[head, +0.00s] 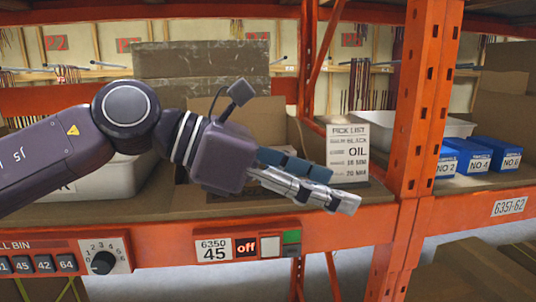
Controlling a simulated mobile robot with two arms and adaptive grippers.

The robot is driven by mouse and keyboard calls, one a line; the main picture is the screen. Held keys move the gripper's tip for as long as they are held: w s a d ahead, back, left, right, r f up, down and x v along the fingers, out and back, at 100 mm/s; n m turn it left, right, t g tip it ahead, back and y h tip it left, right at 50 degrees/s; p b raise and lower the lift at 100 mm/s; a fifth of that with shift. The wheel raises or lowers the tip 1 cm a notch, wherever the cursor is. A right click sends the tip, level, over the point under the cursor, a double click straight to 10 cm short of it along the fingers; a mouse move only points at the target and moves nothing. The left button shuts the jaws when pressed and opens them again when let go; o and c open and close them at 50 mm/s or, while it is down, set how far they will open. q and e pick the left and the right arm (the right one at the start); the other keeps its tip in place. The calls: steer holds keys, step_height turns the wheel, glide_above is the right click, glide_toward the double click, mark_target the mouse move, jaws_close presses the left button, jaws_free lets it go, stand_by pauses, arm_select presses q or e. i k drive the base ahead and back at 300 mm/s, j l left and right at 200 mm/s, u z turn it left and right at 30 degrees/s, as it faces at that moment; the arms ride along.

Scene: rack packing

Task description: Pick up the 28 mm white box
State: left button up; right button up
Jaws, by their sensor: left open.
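My left gripper (342,188) reaches in from the left and points right, above the front edge of the shelf. Its two fingers are apart, with nothing seen between them. I cannot make out a box marked 28 mm. A white bin (85,183) sits on the shelf at the left, partly hidden behind my left arm. A white pick list card (348,148) stands upright just behind the fingertips; its lower text is small and hard to read. My right gripper is not in view.
An orange rack post (420,100) stands right of the gripper. Beyond it are several blue boxes (495,153) and a grey-white tray (440,124). Cardboard (255,120) stands behind my arm. The orange front rail (340,232) carries a dial (103,262) and an "off" display (246,246).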

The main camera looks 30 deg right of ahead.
mark_target(289, 149)
steer(key=i, duration=0.9)
